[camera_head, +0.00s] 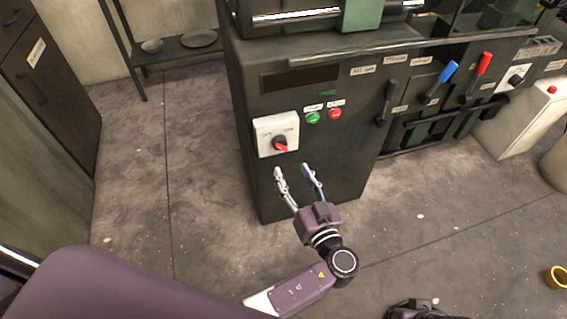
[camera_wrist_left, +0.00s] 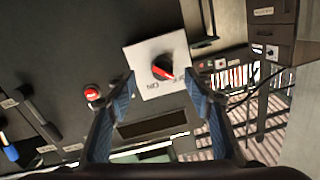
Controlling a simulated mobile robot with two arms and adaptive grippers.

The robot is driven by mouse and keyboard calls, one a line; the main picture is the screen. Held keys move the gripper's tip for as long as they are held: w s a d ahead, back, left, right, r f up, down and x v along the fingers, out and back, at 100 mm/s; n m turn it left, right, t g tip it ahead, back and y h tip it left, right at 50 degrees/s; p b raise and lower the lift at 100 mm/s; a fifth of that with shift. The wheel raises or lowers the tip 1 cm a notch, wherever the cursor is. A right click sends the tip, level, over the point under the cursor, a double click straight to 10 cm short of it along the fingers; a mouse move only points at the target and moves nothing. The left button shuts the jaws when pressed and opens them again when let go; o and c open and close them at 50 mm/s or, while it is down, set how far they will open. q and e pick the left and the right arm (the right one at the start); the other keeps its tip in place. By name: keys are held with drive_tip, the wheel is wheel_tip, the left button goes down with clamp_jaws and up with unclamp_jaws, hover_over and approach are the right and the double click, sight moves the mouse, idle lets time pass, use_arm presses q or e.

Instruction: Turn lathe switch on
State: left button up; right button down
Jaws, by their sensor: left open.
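The lathe (camera_head: 350,160) is a dark cabinet in the head view. A white switch plate (camera_head: 264,138) with a black rotary knob and red pointer (camera_head: 280,144) is on its left front. In the left wrist view the plate (camera_wrist_left: 146,50) and knob (camera_wrist_left: 162,68) lie between and beyond the fingers. My left gripper (camera_head: 293,170) is open and empty, just below and in front of the plate; its fingers (camera_wrist_left: 157,90) flank the knob in the left wrist view, apart from it. A dark piece at the bottom edge of the head view may be my right gripper, but it is unclear.
A green button (camera_head: 313,118) and a red button (camera_head: 335,113) sit right of the plate. Black, blue (camera_head: 449,72) and red (camera_head: 484,63) levers are farther right. A shelf (camera_head: 180,47) with bowls stands behind left. A yellow cup (camera_head: 556,277) is at lower right. The floor left of the lathe is clear.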

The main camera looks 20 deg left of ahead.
sight(283, 150)
use_arm(q)
drive_tip(key=shift+n, duration=0.3)
drive_tip(key=x, duration=0.2)
drive_tip(key=r+x, duration=0.1)
drive_tip(key=x, duration=0.4)
drive_tip(key=shift+w+a+r, duration=0.15)
drive_tip(key=shift+w+a, duration=0.05)
drive_tip(key=shift+w, duration=0.1)
drive_tip(key=shift+c, duration=0.4)
drive_tip(key=c, duration=1.1)
